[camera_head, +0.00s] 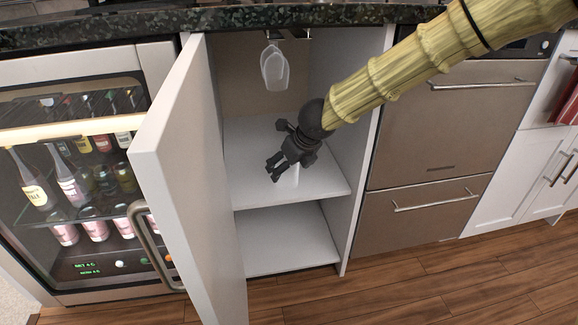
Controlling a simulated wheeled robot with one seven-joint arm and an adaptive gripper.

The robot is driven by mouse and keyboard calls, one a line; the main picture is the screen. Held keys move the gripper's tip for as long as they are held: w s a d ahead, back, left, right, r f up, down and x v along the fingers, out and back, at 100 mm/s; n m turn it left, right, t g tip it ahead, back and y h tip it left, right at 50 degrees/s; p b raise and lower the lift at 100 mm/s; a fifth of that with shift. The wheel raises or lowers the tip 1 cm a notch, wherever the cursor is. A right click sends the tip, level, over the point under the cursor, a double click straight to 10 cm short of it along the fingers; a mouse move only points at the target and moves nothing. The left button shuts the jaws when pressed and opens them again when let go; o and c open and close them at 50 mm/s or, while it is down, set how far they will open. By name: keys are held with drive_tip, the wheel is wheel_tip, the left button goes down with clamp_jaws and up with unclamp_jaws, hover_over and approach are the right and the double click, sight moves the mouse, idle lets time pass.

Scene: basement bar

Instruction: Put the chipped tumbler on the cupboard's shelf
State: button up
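The cupboard stands open, with its white door (190,170) swung out to the left. Its middle shelf (325,183) is a white board, with a lower white floor beneath. My dark gripper (273,170) reaches in from the upper right, its fingers pointing down and left over the middle shelf. A small pale, translucent piece (291,179) shows just below the gripper at the shelf; it may be the tumbler, but the gripper hides most of it. I cannot tell whether the fingers touch it, or see any chip.
A clear stemmed glass (274,70) hangs upside down from a rack at the cupboard's top, close above my gripper. A glass-fronted drinks fridge (80,165) stands left. Steel drawers (440,130) stand right. The cupboard floor (290,240) is bare.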

drive_tip(key=p+v, duration=0.4)
drive_tip(key=v, duration=0.6)
drive_tip(key=shift+w, duration=0.1)
